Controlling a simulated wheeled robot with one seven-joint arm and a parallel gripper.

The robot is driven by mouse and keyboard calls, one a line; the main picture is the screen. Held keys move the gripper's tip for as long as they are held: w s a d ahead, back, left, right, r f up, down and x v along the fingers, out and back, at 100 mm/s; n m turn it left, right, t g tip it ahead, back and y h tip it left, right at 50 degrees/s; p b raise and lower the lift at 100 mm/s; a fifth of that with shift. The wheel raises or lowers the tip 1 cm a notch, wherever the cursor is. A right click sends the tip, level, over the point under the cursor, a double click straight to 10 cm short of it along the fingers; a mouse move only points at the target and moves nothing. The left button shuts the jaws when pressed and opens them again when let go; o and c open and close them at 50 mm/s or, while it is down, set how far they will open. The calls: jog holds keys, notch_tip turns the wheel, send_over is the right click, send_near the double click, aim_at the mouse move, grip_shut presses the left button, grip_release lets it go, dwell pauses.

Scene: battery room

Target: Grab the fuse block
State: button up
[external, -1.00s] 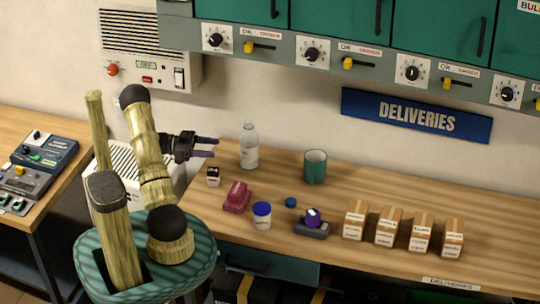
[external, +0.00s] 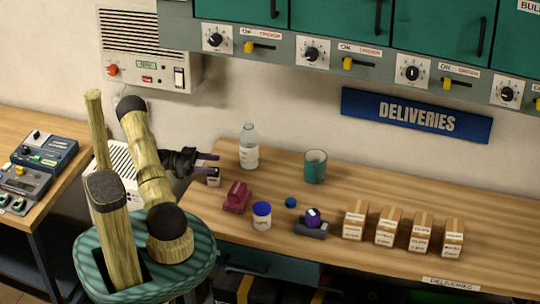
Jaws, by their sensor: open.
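A small white block with a dark top (external: 213,179) stands at the left end of the wooden table; it may be the fuse block, but I cannot read any label. My gripper (external: 214,163) is open and empty, its purple-tipped fingers pointing right. In the picture the lower finger overlaps the top of this block; I cannot tell whether they touch. A dark red, stepped object (external: 237,198) sits just to the right and nearer the front.
A clear bottle (external: 249,148) and a green mug (external: 315,166) stand behind. A blue-lidded jar (external: 262,216), a small blue ball (external: 291,202), a purple item on a grey base (external: 311,230) and several cartons (external: 388,228) lie along the front. The table's back right is clear.

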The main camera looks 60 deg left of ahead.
aim_at(219, 175)
notch_tip(219, 175, down, 5)
jog(key=shift+r+p, duration=0.1)
jog(key=shift+p, duration=0.3)
jog(key=shift+p+x, duration=0.3)
jog(key=shift+x, duration=1.25)
jog(key=shift+r, duration=0.1)
jog(key=c, duration=1.1)
jog(key=shift+r, duration=0.1)
jog(key=shift+s+d+r, duration=0.1)
jog(key=shift+s+d, duration=0.1)
jog(key=shift+s, duration=0.05)
jog(key=s+d+p, duration=0.5)
jog(key=s+d, duration=1.7)
jog(key=shift+s+d, duration=0.1)
jog(key=shift+d, duration=0.05)
